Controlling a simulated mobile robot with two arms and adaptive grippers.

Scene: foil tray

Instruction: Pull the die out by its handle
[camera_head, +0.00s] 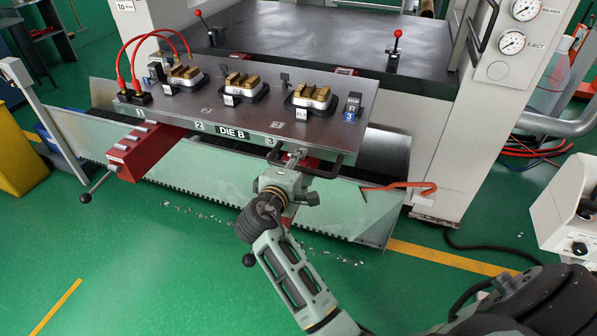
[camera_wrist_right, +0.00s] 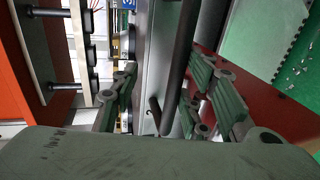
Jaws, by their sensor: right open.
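The die (camera_head: 222,114) is a grey plate labelled DIE B, carrying three white-and-brass stations, at the front of the press bed. Its black bar handle (camera_head: 329,172) runs along the front edge, right of the label. My right gripper (camera_head: 292,161) is at the handle's left part and hides some of it. In the wrist view the handle (camera_wrist_right: 181,65) runs lengthwise in the gap between the fingers of my right gripper (camera_wrist_right: 166,98), which are open. I cannot tell whether either finger touches it. My left gripper is not in view.
A red support arm (camera_head: 143,153) with a lever juts out under the die's left end. Red hoses (camera_head: 134,58) attach at its left corner. An orange hooked bar (camera_head: 400,187) sticks out at the right. The press column (camera_head: 447,165) stands right. Green floor in front is mostly clear.

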